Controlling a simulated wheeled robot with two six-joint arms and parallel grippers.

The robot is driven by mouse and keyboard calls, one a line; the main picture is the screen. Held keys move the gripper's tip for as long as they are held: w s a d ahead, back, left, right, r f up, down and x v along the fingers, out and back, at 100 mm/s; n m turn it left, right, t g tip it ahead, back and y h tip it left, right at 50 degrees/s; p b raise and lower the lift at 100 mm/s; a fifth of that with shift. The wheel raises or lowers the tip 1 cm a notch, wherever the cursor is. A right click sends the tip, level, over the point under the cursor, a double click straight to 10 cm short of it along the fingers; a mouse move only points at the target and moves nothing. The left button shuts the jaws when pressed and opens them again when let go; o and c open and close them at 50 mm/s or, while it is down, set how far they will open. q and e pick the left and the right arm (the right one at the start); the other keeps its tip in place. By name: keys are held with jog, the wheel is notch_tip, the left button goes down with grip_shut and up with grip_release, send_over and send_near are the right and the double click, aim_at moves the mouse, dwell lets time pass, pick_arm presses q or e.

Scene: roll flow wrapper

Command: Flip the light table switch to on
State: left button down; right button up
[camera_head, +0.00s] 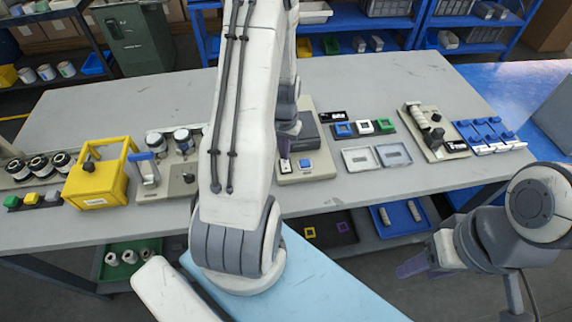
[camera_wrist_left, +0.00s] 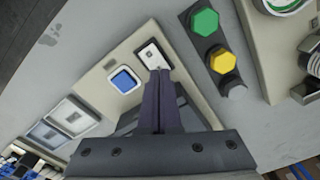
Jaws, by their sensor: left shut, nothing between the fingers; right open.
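The light table (camera_head: 312,171) is a beige base with a dark grey box and a blue button, at the middle of the bench. In the left wrist view, its switch (camera_wrist_left: 151,54) is a small dark rocker on a white plate beside the blue button (camera_wrist_left: 124,79). The plate also shows in the head view (camera_head: 284,167). My left gripper (camera_head: 284,152) is shut and empty, its dark fingertips (camera_wrist_left: 159,74) at the plate's lower edge in the wrist view. I cannot tell whether they touch it. My right gripper (camera_head: 412,267) is open and empty, in front of the bench at the right.
Two shallow trays (camera_head: 361,159) lie right of the light table. Green (camera_wrist_left: 203,21) and yellow (camera_wrist_left: 222,60) pieces sit on a dark strip close by in the wrist view. A yellow box (camera_head: 97,185) stands at the left. My left arm hides part of the bench.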

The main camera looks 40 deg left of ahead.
pick_arm(q)
jog(key=shift+f+b, duration=0.65)
jog(key=shift+f, duration=0.25)
dwell(0.3)
notch_tip(320, 180, up, 7)
jog(key=p, duration=0.6)
jog(key=shift+r, duration=0.1)
dwell(0.4)
